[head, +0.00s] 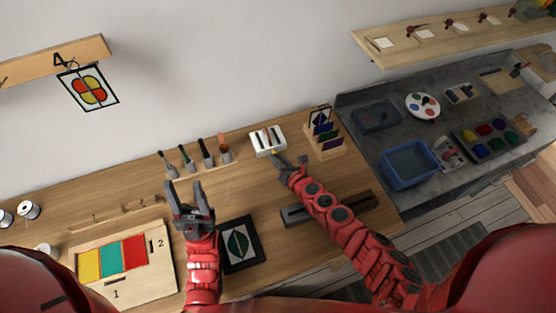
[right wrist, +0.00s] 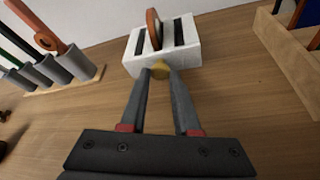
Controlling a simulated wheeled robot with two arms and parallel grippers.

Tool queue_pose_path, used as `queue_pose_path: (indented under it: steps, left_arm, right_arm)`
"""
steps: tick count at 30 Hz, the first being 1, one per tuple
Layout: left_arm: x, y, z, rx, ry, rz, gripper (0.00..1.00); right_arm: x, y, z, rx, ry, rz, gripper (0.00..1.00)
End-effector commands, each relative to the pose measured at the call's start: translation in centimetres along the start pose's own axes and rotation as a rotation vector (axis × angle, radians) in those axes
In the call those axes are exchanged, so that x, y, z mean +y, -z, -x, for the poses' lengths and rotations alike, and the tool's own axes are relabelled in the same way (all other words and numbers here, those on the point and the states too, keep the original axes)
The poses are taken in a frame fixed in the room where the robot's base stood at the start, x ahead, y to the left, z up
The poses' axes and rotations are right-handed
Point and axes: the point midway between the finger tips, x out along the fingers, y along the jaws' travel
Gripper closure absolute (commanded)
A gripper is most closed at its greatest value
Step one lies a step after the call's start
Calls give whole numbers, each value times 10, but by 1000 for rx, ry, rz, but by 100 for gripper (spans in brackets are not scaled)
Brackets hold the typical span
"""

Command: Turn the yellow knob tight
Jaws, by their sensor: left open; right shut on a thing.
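In the head view the right gripper (head: 283,162) is at the block's front. My left gripper (head: 188,190) is open and empty above the bench, apart from the block.
A holder with several upright tools (head: 198,158) stands left of the block. A wooden rack with coloured pieces (head: 324,138) stands close on its right. A framed leaf panel (head: 240,244) and a board with coloured panels (head: 122,262) lie nearer. A blue bin (head: 408,164) is on the grey counter.

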Motion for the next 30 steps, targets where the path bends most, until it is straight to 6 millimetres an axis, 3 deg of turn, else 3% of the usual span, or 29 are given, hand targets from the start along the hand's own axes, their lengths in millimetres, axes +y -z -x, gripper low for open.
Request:
queue_pose_path:
  steps: [11,12,16,26,30]
  left_arm:
    - [0,0,0,0,0,0,50]
    - [0,0,0,0,0,0,50]
    - [0,0,0,0,0,0,50]
    - [0,0,0,0,0,0,50]
    - [0,0,0,0,0,0,50]
  right_arm:
    - [0,-1,0,-2,-2,-3,100]
    - [0,-1,0,-2,-2,-3,63]
    - [0,-1,0,-1,-1,-3,40]
    - [0,-1,1,-1,-1,-2,40]
    - [-1,-1,11,-2,0,1,40]
